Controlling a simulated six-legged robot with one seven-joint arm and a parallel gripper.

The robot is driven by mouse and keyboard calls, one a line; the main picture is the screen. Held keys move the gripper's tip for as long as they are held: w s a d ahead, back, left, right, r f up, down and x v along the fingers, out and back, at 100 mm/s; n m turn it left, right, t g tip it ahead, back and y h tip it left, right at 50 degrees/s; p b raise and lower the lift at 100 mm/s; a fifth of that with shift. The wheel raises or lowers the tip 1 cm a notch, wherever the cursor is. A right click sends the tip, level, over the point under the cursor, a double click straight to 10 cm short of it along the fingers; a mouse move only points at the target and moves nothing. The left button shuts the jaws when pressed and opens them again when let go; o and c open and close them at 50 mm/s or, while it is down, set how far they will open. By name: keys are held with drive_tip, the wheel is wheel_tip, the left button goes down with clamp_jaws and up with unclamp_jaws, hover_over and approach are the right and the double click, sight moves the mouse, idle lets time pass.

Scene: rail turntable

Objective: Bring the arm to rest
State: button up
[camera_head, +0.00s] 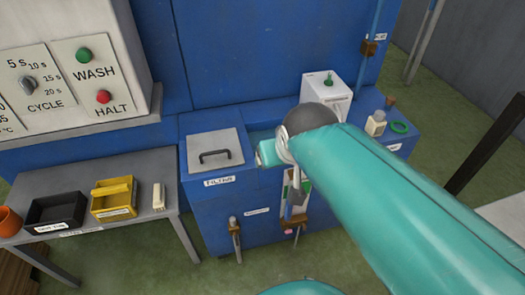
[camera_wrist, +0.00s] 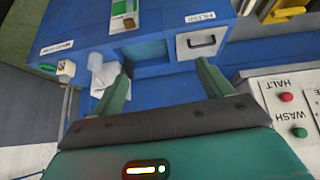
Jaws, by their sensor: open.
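My arm reaches in from the lower right in the head view, its teal forearm ending at a dark grey ball joint over the blue cabinet (camera_head: 215,205). In the wrist view my gripper (camera_wrist: 164,80) has its two green fingers wide apart with nothing between them. Beyond the fingers is the blue top of the cabinet. In the head view I cannot make out the fingertips; the forearm hides part of the cabinet's top and front.
A grey lid with a handle (camera_head: 228,143), a white box (camera_head: 322,88), a small bottle (camera_head: 376,123) and a green ring (camera_head: 399,127) are on the cabinet. A control panel (camera_head: 70,85) stands left. The side table holds a black bin (camera_head: 38,225) and a yellow bin (camera_head: 127,210).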

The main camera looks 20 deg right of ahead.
drive_tip(key=s+a+g+y, duration=0.1)
drive_tip(key=s+a, duration=0.2)
drive_tip(key=s, duration=0.2)
drive_tip(key=shift+s+a+r+n, duration=0.35)
drive_tip(key=shift+a+r+n, duration=0.05)
idle(0.7)
